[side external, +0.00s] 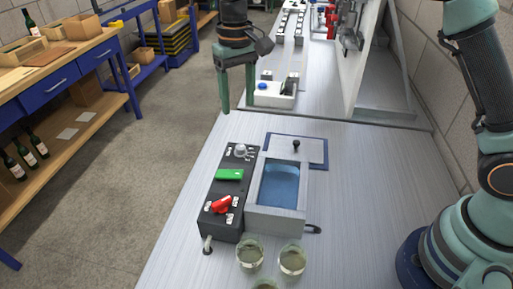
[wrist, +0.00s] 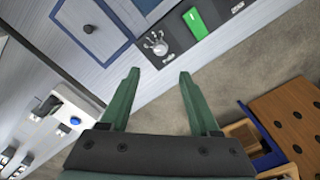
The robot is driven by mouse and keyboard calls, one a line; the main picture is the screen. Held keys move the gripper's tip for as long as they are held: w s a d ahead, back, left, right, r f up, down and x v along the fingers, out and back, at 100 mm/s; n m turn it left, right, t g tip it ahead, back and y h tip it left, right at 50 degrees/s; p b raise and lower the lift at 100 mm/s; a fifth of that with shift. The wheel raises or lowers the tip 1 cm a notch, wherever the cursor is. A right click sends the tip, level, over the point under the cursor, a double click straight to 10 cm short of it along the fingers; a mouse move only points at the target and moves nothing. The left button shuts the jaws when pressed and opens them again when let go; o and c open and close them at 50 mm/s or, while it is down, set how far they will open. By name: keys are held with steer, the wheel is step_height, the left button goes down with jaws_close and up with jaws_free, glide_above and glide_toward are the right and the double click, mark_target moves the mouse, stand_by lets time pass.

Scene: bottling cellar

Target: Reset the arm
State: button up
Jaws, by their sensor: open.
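My gripper (side external: 237,108) is in the air at the upper middle of the side view, over the far left edge of the metal bench (side external: 335,225). Its two green fingers point down and are spread apart with nothing between them. In the wrist view my gripper (wrist: 159,73) is also open and empty, and the floor and bench edge show beyond the fingertips. It is apart from the black control box (side external: 217,217), which bears a green switch (side external: 230,174) and a red knob (side external: 221,204).
A water bath (side external: 275,221) adjoins the control box. A lid (side external: 311,150) with a black knob lies behind it. Glasses (side external: 250,252) stand in front. A white device (side external: 272,97) with a blue cap is near my gripper. A wooden workbench (side external: 60,70) stands left across open floor.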

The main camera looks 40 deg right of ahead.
steer(key=s+d+r+t, duration=0.3)
steer(key=s+d+r, duration=0.5)
steer(key=d, duration=0.2)
steer(key=s+d+f+t, duration=0.2)
steer(key=s+d, duration=0.4)
steer(key=s, duration=0.4)
steer(key=shift+s+d+f+t, duration=0.3)
steer(key=shift+s+d+f, duration=0.05)
steer(key=shift+d, duration=0.05)
